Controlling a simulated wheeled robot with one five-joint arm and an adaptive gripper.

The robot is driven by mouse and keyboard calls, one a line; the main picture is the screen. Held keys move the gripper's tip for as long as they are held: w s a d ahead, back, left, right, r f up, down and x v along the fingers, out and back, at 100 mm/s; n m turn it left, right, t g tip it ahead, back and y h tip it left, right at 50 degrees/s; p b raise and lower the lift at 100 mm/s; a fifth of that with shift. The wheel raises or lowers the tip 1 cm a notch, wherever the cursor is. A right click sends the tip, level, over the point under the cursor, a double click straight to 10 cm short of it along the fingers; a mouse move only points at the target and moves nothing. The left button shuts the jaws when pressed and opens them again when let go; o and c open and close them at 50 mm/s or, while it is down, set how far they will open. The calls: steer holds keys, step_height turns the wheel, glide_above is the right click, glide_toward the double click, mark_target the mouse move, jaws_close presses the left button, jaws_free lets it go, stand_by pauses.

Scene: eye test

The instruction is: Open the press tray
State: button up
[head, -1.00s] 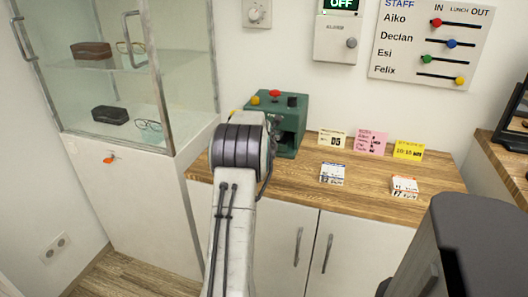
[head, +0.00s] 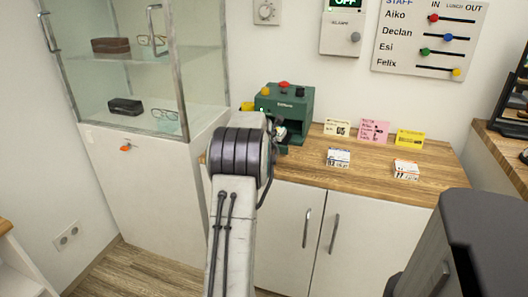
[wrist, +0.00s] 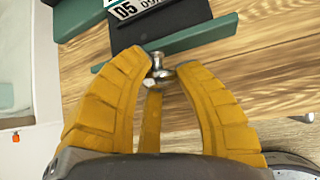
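The green press (head: 288,103), with a red button and a yellow knob on top, stands on the wooden counter behind my wrist. In the wrist view, its tray shows as a dark plate (wrist: 126,35) with a green front bar (wrist: 188,40) and a white card (wrist: 130,9) marked 05 on it. A small metal knob (wrist: 158,72) sticks out from the tray front. In the head view my wrist hides the fingers and most of the tray.
A glass display case (head: 130,75) stands at left. White cupboard doors (head: 285,220) are below the counter. A staff board (head: 431,38) hangs on the wall.

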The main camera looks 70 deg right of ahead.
steer(key=o, duration=0.5)
steer(key=shift+r, duration=0.1)
steer(key=v, duration=1.2)
steer(key=shift+a, duration=0.1)
stand_by(0.5)
